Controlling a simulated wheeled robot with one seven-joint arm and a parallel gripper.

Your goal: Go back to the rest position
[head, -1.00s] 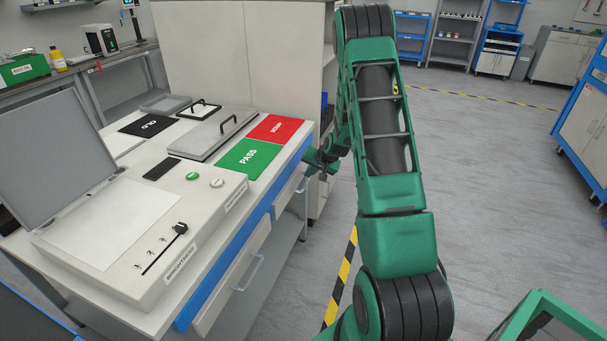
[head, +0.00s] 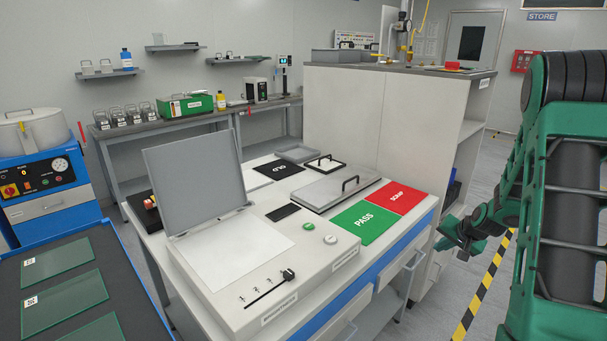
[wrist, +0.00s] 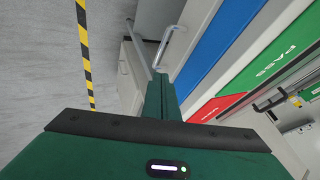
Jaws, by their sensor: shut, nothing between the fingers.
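My gripper (head: 446,243) shows small in the head view, beside the bench's right front corner and below the level of the bench top. Its fingers are together with nothing between them. In the wrist view the green fingers (wrist: 161,98) point away from the camera, shut and empty, above the grey floor near the bench's drawer side. My green and black arm fills the right edge of the head view.
The bench carries a light box with a raised lid (head: 195,178), a green PASS mat (head: 364,222), a red SCRAP mat (head: 398,198) and a black mat (head: 279,170). A drawer handle (wrist: 168,45) is close to the gripper. Glass plates (head: 66,296) lie at lower left.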

